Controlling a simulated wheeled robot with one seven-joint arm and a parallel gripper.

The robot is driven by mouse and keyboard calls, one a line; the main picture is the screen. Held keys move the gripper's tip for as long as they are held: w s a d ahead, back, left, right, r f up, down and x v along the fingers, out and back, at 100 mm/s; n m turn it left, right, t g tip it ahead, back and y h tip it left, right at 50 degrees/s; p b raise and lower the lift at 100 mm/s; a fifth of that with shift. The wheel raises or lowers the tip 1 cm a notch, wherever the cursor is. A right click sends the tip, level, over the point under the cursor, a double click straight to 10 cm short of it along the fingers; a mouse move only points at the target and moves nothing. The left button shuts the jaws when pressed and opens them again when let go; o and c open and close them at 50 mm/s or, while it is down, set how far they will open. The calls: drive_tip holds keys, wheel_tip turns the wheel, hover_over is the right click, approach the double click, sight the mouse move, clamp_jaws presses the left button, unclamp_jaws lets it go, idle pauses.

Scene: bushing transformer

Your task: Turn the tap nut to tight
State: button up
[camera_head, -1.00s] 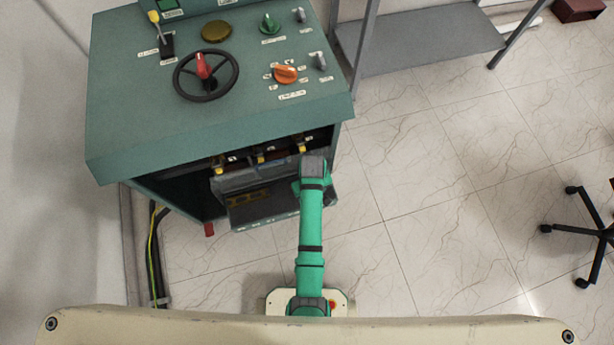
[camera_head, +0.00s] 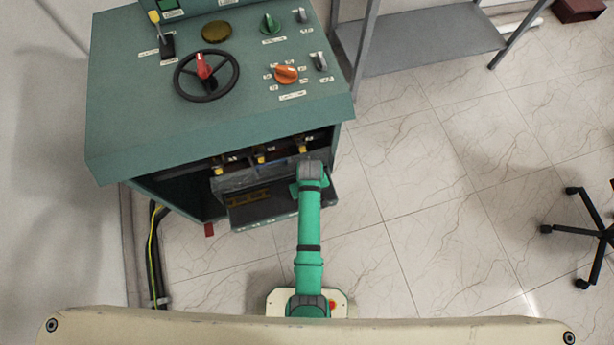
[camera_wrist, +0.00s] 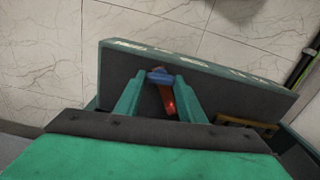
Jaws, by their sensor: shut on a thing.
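In the wrist view my gripper's two green fingers (camera_wrist: 160,82) close on a small blue piece (camera_wrist: 160,76) between their tips. An orange-red part (camera_wrist: 168,101) shows just behind or below it, between the fingers. I cannot tell for sure which of these is the tap nut. In the head view my gripper is hidden by my green arm, which reaches to the open front of the green cabinet (camera_head: 215,130). Several yellow-topped fittings (camera_head: 260,160) sit in a row in the cabinet opening.
A dark grey panel (camera_wrist: 200,75) stands close behind the fingers, with a yellow frame (camera_wrist: 248,124) to the right. The cabinet top carries a black handwheel (camera_head: 207,99) and an orange knob (camera_head: 286,72). A grey shelf (camera_head: 430,38) stands right of it.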

drive_tip(key=shift+s+d+f+m, duration=0.1)
drive_tip(key=shift+s+m, duration=0.25)
drive_tip(key=shift+m, duration=0.35)
drive_tip(key=o, duration=1.1)
drive_tip(key=shift+c, duration=0.2)
drive_tip(key=shift+w, duration=0.25)
drive_tip(key=shift+w, duration=0.1)
drive_tip(key=shift+r, duration=0.3)
wheel_tip(320, 180, up, 10)
drive_tip(key=shift+r, duration=0.15)
